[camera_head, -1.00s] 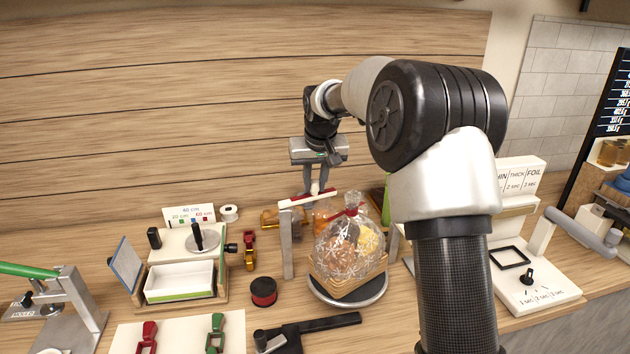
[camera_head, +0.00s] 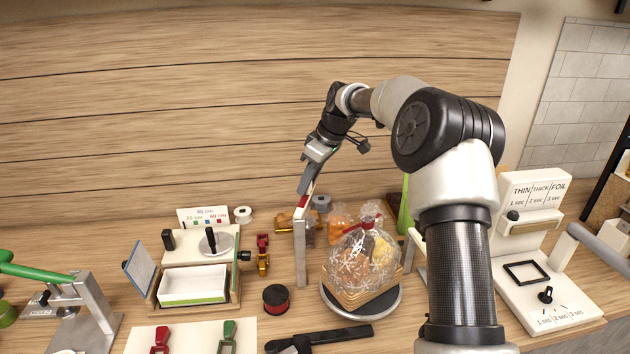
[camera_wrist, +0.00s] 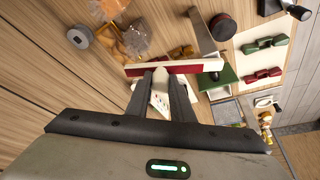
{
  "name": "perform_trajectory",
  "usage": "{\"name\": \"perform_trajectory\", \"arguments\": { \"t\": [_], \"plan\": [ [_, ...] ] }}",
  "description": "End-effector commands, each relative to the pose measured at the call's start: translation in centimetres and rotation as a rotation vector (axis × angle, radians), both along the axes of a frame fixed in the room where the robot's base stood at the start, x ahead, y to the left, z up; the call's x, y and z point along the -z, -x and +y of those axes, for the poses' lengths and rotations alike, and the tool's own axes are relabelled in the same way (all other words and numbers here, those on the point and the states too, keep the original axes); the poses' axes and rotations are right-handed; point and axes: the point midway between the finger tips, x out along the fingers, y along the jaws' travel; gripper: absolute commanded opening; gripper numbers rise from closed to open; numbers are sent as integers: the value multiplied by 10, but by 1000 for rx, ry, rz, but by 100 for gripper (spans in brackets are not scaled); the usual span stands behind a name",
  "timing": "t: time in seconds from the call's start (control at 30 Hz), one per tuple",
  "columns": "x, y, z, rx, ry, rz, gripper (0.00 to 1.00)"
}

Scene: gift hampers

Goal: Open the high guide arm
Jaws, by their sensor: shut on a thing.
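The high guide arm (camera_head: 302,209) is a slim red and white bar at the top of a grey upright post (camera_head: 300,255), left of the wrapped hamper (camera_head: 365,262). In the head view it looks foreshortened, away from over the hamper. My gripper (camera_head: 305,188) is shut on the bar, above the post. In the wrist view the guide arm (camera_wrist: 205,66) lies crosswise at the tips of my gripper (camera_wrist: 160,80). The fingers hide part of it. The hamper is in clear film with a red bow, on a round turntable (camera_head: 393,300).
Ribbon spools (camera_head: 276,297) and a white tray box (camera_head: 193,285) stand left of the post. A black-handled tool (camera_head: 335,333) lies in front. A white sealer (camera_head: 545,300) stands at right. My own arm covers part of the bench right of the hamper.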

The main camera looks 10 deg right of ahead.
Motion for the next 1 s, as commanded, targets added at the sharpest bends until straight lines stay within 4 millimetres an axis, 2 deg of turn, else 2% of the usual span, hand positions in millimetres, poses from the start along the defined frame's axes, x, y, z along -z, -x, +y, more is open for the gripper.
{"name": "perform_trajectory", "arguments": {
  "t": [0.43,1.0],
  "plan": [
    [-1,-8,23,-288,2,-3,0],
    [-1,-8,28,-359,5,-3,0]
  ]
}}
